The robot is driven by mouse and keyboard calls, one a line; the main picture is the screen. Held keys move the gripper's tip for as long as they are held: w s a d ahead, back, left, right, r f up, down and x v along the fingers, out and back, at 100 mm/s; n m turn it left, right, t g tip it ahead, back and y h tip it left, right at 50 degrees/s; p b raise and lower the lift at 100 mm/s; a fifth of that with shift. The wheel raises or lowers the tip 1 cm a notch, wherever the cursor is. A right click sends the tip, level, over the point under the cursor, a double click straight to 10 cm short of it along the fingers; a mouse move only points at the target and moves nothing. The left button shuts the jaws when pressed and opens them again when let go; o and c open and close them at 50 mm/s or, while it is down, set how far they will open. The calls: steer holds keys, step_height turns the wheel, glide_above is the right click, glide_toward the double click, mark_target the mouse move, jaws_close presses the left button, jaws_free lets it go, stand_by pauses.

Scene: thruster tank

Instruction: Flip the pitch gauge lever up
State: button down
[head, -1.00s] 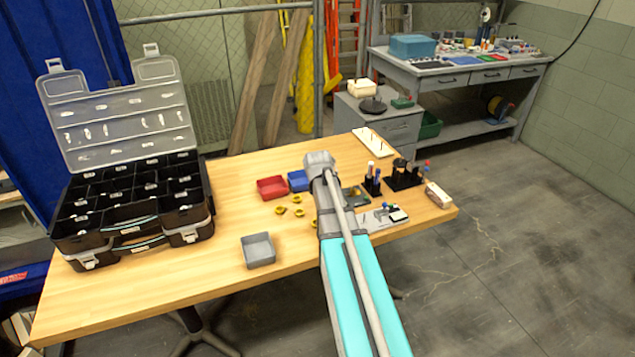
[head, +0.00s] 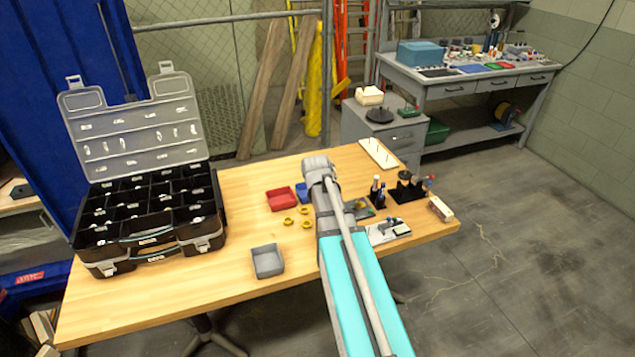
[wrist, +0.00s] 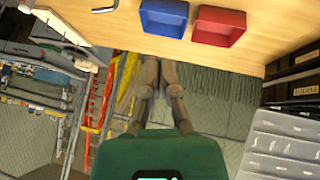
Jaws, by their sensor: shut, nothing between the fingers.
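I cannot make out a pitch gauge lever in either view. My gripper (wrist: 161,72) shows in the wrist view as brown fingers close together, with nothing held between them. It points past the wooden table's edge, with a blue bin (wrist: 164,17) and a red bin (wrist: 219,26) beyond its tips in the picture. In the head view my arm reaches over the table and its wrist hides my fingers. A small white plate with little parts (head: 388,231) lies just right of my arm, partly covered by it.
The wooden table (head: 215,292) holds a black organizer case (head: 150,228) at left, a grey bin (head: 268,261), yellow rings (head: 305,223), and black holders (head: 409,190) at right. A white board with pegs (head: 379,154) lies at the back edge. The front left of the table is clear.

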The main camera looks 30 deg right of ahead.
steer(key=shift+a+p+v, duration=0.2)
steer(key=shift+p+v, duration=0.35)
steer(key=shift+v, duration=0.4)
steer(key=shift+a+p+v, duration=0.15)
steer(key=shift+p+v, duration=0.4)
steer(key=shift+v, duration=0.4)
steer(key=shift+f, duration=0.1)
steer(key=s+a+f+g+y, duration=0.3)
steer(key=s+a+g, duration=0.3)
steer(key=s+a, duration=1)
steer(key=a, duration=0.4)
steer(key=shift+s+a+f, duration=0.15)
steer(key=shift+s+f, duration=0.2)
